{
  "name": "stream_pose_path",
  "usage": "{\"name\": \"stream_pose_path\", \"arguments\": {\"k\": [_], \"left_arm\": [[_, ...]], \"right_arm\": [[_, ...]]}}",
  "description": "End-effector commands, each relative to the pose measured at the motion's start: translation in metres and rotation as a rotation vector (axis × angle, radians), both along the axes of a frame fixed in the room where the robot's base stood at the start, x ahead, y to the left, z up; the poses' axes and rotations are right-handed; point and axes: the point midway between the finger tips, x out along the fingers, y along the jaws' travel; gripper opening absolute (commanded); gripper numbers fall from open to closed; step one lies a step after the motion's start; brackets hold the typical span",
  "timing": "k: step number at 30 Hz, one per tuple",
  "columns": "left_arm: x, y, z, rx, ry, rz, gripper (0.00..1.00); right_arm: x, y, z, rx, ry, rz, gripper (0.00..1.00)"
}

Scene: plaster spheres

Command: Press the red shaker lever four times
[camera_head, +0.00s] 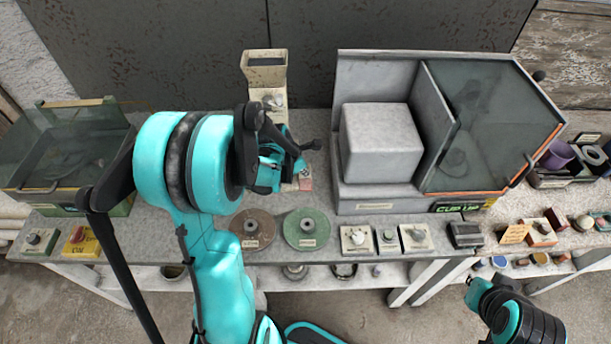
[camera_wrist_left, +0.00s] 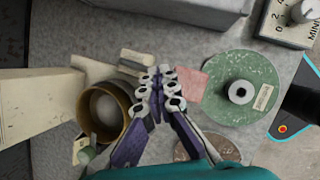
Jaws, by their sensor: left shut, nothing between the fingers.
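My left gripper is shut and empty in the left wrist view (camera_wrist_left: 158,85), its two dark fingers together above the grey bench. A flat pinkish-red piece (camera_wrist_left: 190,85) lies just right of the fingertips; it shows in the head view (camera_head: 305,183) below my left wrist. I cannot tell whether it is the shaker lever, or whether the fingers touch it. A tall cream dispenser (camera_head: 264,68) stands behind my left gripper, its lower part partly hidden by my arm. A brass-rimmed cup (camera_wrist_left: 103,112) is left of the fingers. Part of my right arm's end (camera_head: 480,290) shows low at right, its fingers unclear.
A brown disc (camera_head: 252,228) and a green disc (camera_head: 306,228) lie at the bench front. A grey cabinet with a glass door (camera_head: 480,120) stands right; a glass-lidded box (camera_head: 70,150) stands left. A yellow box with a red button (camera_head: 80,241) and several knob boxes line the front edge.

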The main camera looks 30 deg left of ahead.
Motion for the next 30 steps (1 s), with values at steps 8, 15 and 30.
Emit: {"name": "stream_pose_path", "arguments": {"k": [8, 15, 30], "left_arm": [[-0.001, -0.001, -0.004, 0.001, 0.001, 0.0, 0.0], [-0.002, -0.001, -0.006, 0.001, 0.001, 0.0, 0.0], [-0.005, -0.003, -0.012, 0.0, 0.001, 0.0, 0.0]], "right_arm": [[0.0, 0.0, -0.004, 0.0, 0.0, 0.0, 0.0], [0.0, 0.0, -0.006, 0.0, 0.0, 0.0, 0.0], [0.0, 0.0, -0.011, 0.0, 0.0, 0.0, 0.0]]}}
